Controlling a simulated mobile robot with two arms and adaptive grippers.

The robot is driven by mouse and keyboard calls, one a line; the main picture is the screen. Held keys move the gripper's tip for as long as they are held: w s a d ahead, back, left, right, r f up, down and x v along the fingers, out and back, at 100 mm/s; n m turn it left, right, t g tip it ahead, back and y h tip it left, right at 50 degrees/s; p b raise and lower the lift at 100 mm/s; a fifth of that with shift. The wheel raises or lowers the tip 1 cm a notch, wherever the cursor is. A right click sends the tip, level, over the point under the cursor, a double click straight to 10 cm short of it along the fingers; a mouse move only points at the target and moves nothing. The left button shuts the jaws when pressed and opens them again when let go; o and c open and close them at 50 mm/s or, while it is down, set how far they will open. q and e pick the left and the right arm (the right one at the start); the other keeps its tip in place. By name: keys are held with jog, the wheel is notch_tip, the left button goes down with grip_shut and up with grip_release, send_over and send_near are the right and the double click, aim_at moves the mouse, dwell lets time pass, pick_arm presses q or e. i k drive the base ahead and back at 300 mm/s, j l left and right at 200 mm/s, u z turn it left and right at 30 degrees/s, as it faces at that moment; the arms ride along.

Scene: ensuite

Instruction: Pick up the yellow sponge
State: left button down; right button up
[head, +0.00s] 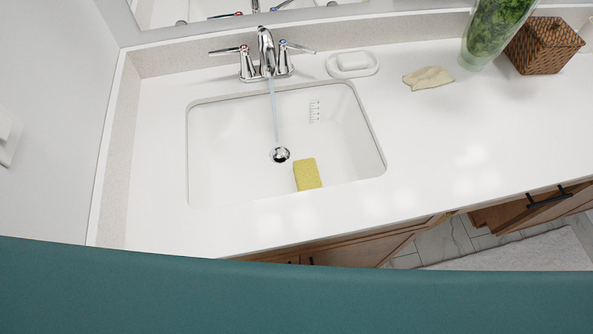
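The yellow sponge (307,174) lies in the white sink basin (230,150), near its front wall and just right of the drain (279,155). It looks like a small rectangular block, and nothing covers it. Neither of my grippers shows in the head view, so I cannot see whether they are open or shut.
Water runs from the chrome faucet (266,52) into the basin. A soap dish (352,64), a beige cloth (428,79), a green glass vase (494,30) and a woven box (543,45) stand or lie along the counter's back right. The front counter (440,150) is clear.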

aim_at(306, 173)
jog(key=k+l+u, duration=0.7)
jog(key=k+l, duration=0.2)
jog(key=k+l+u, duration=0.3)
jog(key=k, duration=0.25)
